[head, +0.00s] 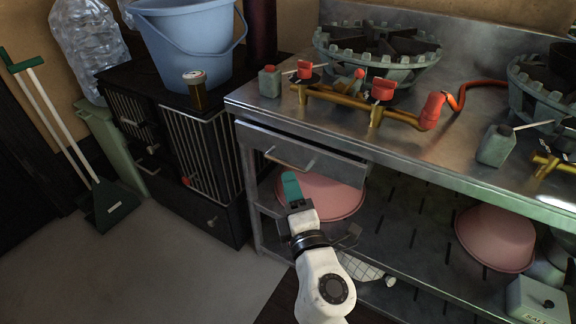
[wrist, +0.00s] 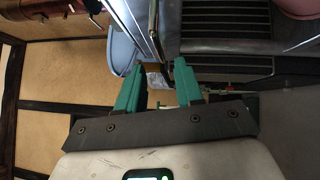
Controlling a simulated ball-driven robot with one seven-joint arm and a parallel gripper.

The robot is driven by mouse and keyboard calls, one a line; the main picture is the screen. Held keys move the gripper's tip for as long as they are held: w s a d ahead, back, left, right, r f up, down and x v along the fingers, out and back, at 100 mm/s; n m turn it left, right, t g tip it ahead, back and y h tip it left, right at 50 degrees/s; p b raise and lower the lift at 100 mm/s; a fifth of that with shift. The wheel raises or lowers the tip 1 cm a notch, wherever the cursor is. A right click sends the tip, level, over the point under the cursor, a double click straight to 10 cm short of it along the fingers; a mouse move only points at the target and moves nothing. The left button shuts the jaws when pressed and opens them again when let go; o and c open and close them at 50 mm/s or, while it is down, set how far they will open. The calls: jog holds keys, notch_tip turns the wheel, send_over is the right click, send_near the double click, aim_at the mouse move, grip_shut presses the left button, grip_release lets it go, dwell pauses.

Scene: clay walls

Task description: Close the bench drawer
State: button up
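The bench drawer (head: 318,162) is a grey metal front with a bar handle (head: 290,162), under the left end of the steel bench top (head: 400,140). Its front seems to stand out a little from the bench; how far I cannot tell exactly. My gripper (head: 291,186) is just below and in front of the drawer's handle, seemingly apart from it. In the wrist view my gripper (wrist: 159,67) shows two green fingers spread apart with nothing held between them. In the head view the fingers overlap, and the gap between them is hidden.
A black slatted stove (head: 190,135) stands left of the bench, with a blue bucket (head: 190,45) and a brown jar (head: 196,90) on it. Pink bowls (head: 325,197) (head: 495,238) sit on the lower shelf. A green dustpan (head: 113,203) stands left. The floor (head: 170,265) at front left is clear.

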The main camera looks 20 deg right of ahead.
jog(key=w, duration=0.6)
jog(key=shift+d+r, duration=0.35)
jog(key=shift+d, duration=0.05)
grip_shut()
